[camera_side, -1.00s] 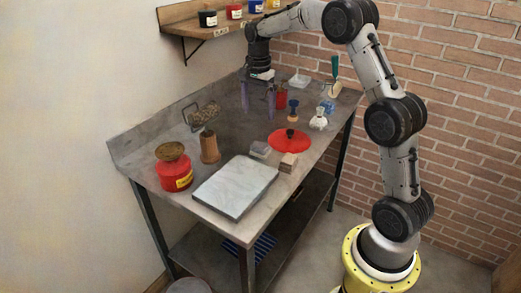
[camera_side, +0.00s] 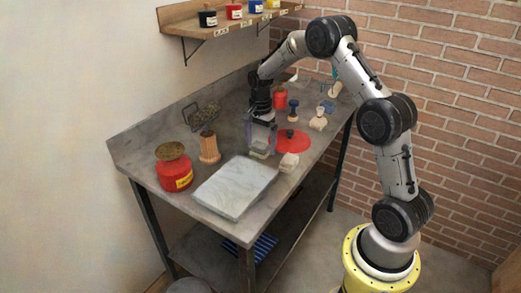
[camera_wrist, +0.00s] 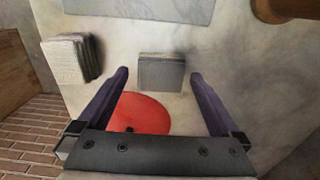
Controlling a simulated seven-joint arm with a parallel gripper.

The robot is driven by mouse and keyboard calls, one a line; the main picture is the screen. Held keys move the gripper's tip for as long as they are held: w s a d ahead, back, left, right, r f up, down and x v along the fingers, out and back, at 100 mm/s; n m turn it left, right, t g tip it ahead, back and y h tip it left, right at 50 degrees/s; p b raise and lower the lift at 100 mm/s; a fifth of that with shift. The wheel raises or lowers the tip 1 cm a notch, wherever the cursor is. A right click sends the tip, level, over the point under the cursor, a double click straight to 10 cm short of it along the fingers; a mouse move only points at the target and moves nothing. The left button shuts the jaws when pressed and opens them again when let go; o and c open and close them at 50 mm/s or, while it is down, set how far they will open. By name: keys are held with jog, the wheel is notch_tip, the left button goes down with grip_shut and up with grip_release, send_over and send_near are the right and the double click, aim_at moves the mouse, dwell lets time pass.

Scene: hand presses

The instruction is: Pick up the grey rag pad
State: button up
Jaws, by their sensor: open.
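The grey rag pad (camera_wrist: 161,72) is a small flat grey block. In the wrist view it lies ahead of my gripper (camera_wrist: 159,76), between the lines of the two purple fingers, with bare tabletop on both sides. In the side view the pad (camera_side: 260,149) sits on the workbench, partly hidden by the fingers. My gripper (camera_side: 261,142) points down at it, open and empty, with one finger on each side. I cannot tell how far the fingertips are above the bench.
A red disc (camera_side: 290,142) with a dark knob lies just beside the pad. A pale block (camera_side: 289,162) stands near the front edge. A grey stone slab (camera_side: 235,187), a wooden cylinder (camera_side: 209,147) and a red tin (camera_side: 174,172) stand to the left.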

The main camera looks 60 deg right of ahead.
jog(key=shift+f, duration=0.75)
jog(key=c, duration=1.4)
jog(key=shift+r, duration=0.65)
notch_tip(320, 180, up, 2)
jog(key=shift+r, duration=0.15)
jog(key=s+a+r, duration=0.3)
jog(key=s+r, duration=0.2)
jog(key=s, duration=0.1)
jog(key=s+a+r, duration=0.3)
jog(key=s+r, duration=0.1)
jog(key=s, duration=0.3)
jog(key=shift+w+a+f+n, duration=0.15)
jog(key=shift+w+a+n, duration=2)
jog(key=shift+w+n, duration=0.25)
jog(key=shift+w+a+f+n, duration=0.15)
jog(key=shift+w+a+n, duration=2.05)
jog(key=shift+n, duration=0.25)
jog(key=shift+w+a+f+n, duration=0.15)
jog(key=shift+w+a+n, duration=1.95)
jog(key=shift+w+n, duration=0.3)
